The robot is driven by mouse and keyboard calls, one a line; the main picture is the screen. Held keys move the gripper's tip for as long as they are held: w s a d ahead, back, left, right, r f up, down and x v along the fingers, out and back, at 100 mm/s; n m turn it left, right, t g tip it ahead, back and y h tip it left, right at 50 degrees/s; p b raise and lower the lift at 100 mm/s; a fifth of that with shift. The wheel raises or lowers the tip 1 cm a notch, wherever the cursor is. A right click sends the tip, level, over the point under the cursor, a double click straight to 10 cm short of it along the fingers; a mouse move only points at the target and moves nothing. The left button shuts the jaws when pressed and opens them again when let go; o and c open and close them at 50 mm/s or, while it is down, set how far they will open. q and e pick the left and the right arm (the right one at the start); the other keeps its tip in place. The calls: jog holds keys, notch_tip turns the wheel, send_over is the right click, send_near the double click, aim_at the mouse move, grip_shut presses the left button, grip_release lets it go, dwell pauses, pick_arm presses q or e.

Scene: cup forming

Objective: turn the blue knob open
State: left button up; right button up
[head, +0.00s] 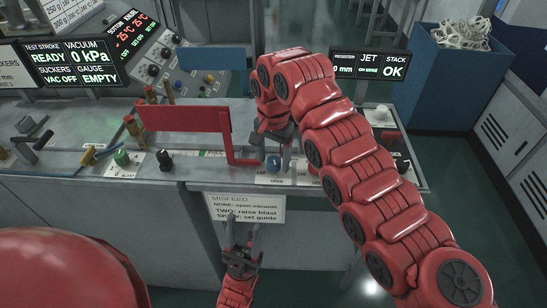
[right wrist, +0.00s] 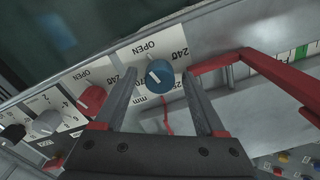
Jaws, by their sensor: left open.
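The blue knob (head: 273,163) is on the front strip of the grey bench, above an OPEN label. In the right wrist view the blue knob (right wrist: 161,76) sits on a white plate marked OPEN, with a short white mark on its face. My right gripper (right wrist: 160,82) is open, its fingers on either side of the knob in that view; no contact shows, and I cannot tell the depth. In the head view the right gripper (head: 276,141) is just above the knob, partly hidden by my arm. My left gripper (head: 242,228) is open and empty before the bench front.
A red guard frame (head: 187,119) stands left of the knob; its red bar (right wrist: 275,70) also shows in the right wrist view. A red knob (right wrist: 91,98) and a grey knob (right wrist: 47,121) sit beside the blue one. A MISFEED sign (head: 245,208) hangs below.

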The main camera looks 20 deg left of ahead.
aim_at(273, 160)
dwell(0.3)
notch_tip(273, 160, up, 5)
jog(key=shift+f, duration=0.1)
notch_tip(273, 160, up, 3)
jog(key=shift+p, duration=0.45)
notch_tip(273, 160, up, 10)
jog(key=p, duration=0.9)
jog(key=shift+f, duration=0.2)
